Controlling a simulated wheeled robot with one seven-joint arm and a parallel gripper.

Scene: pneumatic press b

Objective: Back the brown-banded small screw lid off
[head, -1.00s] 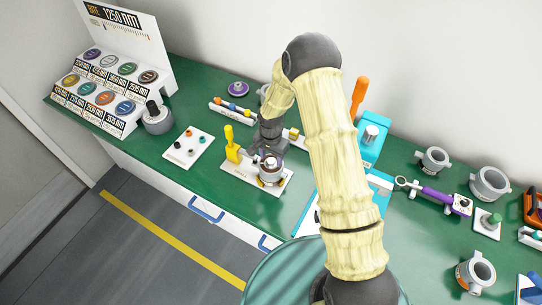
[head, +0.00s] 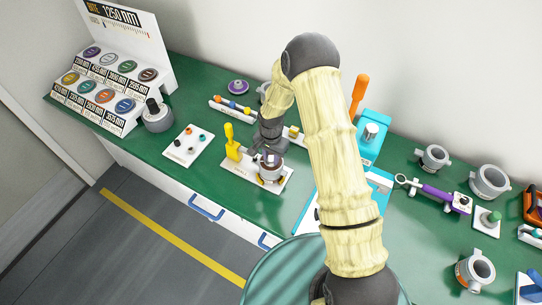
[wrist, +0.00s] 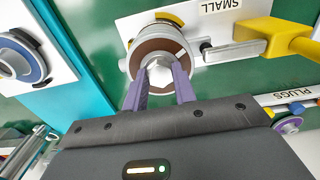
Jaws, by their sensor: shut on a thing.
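The brown-banded small screw lid (wrist: 160,60) sits on a round grey metal body in the white holder plate marked SMALL (wrist: 205,22). It has a brown ring and a pale hex knob in its middle. My gripper (wrist: 161,70) is over it, its two purple fingers shut on the knob from both sides. In the head view the lid (head: 271,170) is partly hidden under my gripper (head: 270,157). The yellow clamp handle (head: 230,140) stands upright at the left of the holder; it also shows in the wrist view (wrist: 285,40).
A white plate of small plugs (head: 188,146) lies to the left on the green bench (head: 120,140). A turquoise press (head: 372,145) with an orange lever stands to the right behind my arm. Grey cups (head: 490,182) and a purple-handled tool (head: 436,195) lie farther right.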

